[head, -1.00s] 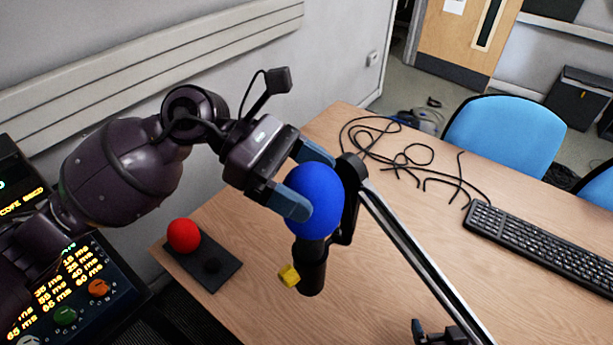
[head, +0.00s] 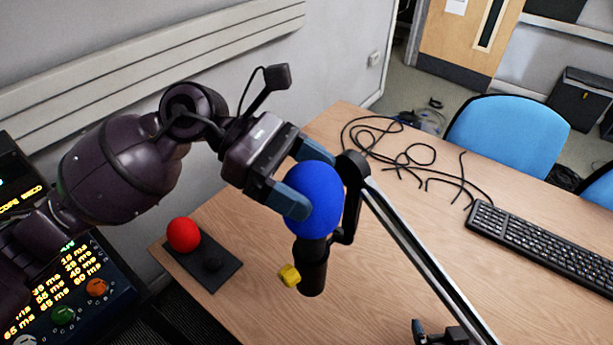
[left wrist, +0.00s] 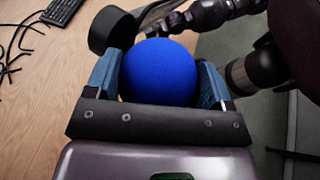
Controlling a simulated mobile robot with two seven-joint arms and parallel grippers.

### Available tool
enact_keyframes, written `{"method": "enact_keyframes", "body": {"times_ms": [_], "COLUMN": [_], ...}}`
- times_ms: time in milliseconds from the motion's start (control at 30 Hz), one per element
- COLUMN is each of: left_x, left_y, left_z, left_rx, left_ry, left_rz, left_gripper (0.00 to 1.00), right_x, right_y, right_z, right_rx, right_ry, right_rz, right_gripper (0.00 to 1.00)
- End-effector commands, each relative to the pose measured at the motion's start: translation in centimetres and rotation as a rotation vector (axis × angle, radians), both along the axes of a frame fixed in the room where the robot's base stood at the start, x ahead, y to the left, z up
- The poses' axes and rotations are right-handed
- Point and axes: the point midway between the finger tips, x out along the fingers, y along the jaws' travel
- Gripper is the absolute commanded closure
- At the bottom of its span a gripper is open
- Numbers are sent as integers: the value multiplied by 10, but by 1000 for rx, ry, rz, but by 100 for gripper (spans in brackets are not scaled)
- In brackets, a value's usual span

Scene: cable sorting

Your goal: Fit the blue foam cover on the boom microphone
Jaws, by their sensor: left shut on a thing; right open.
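The blue foam cover (head: 315,198) sits over the top end of the black boom microphone (head: 312,268), whose lower body shows below it. My left gripper (head: 300,180) is shut on the cover, one blue finger on each side. In the left wrist view the cover (left wrist: 160,72) fills the space between the fingers of my left gripper (left wrist: 163,85). How far down the cover reaches inside is hidden. The boom arm (head: 420,250) runs from the microphone down to the right. My right gripper (head: 438,335) shows only in part at the bottom edge and is open, away from the microphone.
A red foam ball (head: 184,235) sits on a black holder (head: 213,268) at the table's left. Black cables (head: 400,150) and a keyboard (head: 545,240) lie on the wooden table (head: 400,310). Blue chairs (head: 510,135) stand behind.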

Motion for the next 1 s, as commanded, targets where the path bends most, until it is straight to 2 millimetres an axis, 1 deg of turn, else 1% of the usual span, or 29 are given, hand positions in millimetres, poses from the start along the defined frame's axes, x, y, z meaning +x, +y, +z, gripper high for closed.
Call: {"method": "enact_keyframes", "body": {"times_ms": [267,600,767,1000], "left_x": [0,0,0,0], "left_y": [0,0,0,0], "left_z": [-1,-4,-4,-4], "left_rx": [0,0,0,0], "left_ry": [0,-1,-1,-1], "left_rz": [0,0,0,0], "left_gripper": [46,46,46,46], "right_x": [-5,-12,-10,-4], "right_y": [-1,-2,-1,0], "right_z": [-4,-15,-17,-13], "right_rx": [0,0,0,0], "right_ry": [10,28,27,15], "right_rz": [-4,-6,-5,-2], "right_gripper": [0,0,0,0]}}
